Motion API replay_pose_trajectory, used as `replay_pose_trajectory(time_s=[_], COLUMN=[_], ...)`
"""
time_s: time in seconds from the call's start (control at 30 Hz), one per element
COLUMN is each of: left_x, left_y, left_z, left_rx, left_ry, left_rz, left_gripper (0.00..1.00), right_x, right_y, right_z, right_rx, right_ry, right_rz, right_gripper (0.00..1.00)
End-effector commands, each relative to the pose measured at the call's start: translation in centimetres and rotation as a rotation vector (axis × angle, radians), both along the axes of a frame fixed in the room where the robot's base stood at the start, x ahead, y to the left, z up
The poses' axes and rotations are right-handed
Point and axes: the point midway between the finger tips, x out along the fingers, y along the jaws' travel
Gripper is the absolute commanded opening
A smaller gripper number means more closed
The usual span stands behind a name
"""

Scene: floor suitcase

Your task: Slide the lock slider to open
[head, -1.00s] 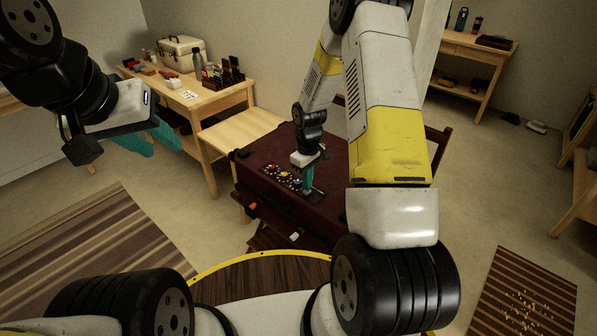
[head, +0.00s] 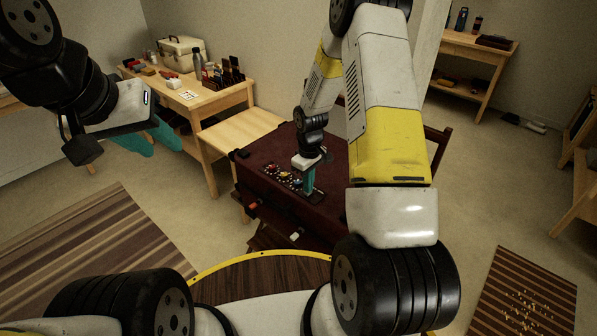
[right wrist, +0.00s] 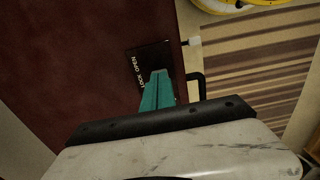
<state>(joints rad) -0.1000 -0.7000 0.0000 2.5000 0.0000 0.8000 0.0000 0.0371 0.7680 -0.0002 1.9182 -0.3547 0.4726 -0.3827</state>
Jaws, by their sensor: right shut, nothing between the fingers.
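The dark red suitcase (head: 268,157) lies on a support in front of me. On its near part are several round coloured dials (head: 284,175) and a black lock plate (head: 318,193). In the right wrist view the black plate (right wrist: 147,58) carries the words LOCK and OPEN. My right gripper (head: 308,190) points down at this plate, its teal fingers shut and empty; its tips (right wrist: 160,76) reach the plate. The lock slider is hidden behind the fingers, and I cannot tell whether they touch it. My left gripper (head: 160,140) hangs at the left, away from the suitcase, its fingers partly hidden.
A wooden workbench (head: 224,97) with a toolbox (head: 181,52), a bottle and small items stands behind at the left. Another bench (head: 470,45) is at the back right. Striped rugs (head: 90,250) lie on the floor. My right arm crosses over the suitcase's right side.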

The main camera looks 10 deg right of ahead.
Motion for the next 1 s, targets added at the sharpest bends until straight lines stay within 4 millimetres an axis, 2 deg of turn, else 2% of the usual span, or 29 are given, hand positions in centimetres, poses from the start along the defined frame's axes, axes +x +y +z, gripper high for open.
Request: replay_pose_trajectory(time_s=[1.0], left_x=[0.0], left_y=[0.0], left_z=[0.0], left_rx=[0.000], left_ry=[0.000], left_rz=[0.000], left_gripper=[0.36], right_x=[-2.6], right_y=[-2.0], right_z=[-0.2], right_rx=[-0.002], right_ry=[0.007], right_rz=[-0.003], right_gripper=[0.00])
